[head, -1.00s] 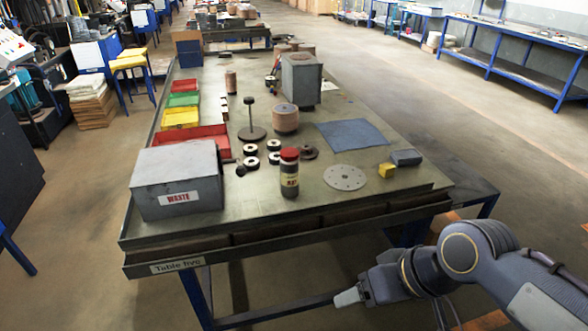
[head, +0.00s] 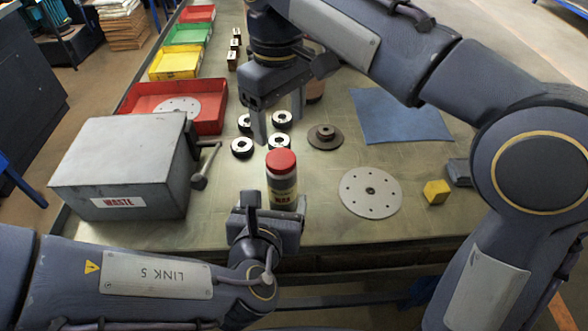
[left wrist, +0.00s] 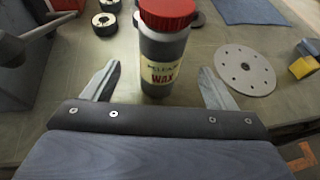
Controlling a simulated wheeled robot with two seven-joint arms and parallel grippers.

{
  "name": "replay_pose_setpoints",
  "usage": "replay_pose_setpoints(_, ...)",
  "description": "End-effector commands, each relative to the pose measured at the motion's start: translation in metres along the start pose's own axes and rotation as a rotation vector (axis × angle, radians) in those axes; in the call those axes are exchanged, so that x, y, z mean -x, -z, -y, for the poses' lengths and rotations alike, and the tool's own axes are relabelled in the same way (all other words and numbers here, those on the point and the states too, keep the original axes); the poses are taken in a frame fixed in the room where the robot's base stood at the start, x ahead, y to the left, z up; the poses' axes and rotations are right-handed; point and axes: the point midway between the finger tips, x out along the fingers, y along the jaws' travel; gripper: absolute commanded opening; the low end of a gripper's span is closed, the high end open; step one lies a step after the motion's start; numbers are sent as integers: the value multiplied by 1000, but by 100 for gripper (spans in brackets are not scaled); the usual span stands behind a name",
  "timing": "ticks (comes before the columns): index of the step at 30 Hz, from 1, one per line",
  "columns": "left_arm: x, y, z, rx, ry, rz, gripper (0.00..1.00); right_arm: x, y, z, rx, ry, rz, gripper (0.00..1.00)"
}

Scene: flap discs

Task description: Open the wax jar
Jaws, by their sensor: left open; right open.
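The wax jar (head: 282,184) stands upright near the table's front edge, grey-bodied with a pale label. Its red lid (head: 281,161) is on. In the left wrist view the jar (left wrist: 163,55) shows the word WAX. My left gripper (head: 275,203) is open at the jar's near side. In the left wrist view its fingers (left wrist: 158,85) point forward to either side of the jar, with gaps on both sides. My right gripper (head: 278,118) is open and empty, fingers pointing down, above the table just behind the lid in the picture.
A grey waste box (head: 125,165) with a side handle stands left. Several black rings (head: 242,147) and a brown flanged disc (head: 325,136) lie behind the jar. A perforated disc (head: 371,193), yellow block (head: 436,192) and blue cloth (head: 400,115) lie right. Red tray (head: 208,125) is behind the box.

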Motion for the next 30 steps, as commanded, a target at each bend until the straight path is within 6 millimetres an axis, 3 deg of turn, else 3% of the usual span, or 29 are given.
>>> replay_pose_setpoints(16, -68, 0, 2, -8, 4, 1, 79, 0, 1, 0, 1, -1, 1, 67)
replay_pose_setpoints(28, -77, -1, 2, -7, 6, 4, 79, 0, 1, 0, 1, -1, 1, 67)
replay_pose_setpoints(30, -77, -1, 2, -7, 5, 3, 72, 0, 1, 0, 1, -1, 1, 67)
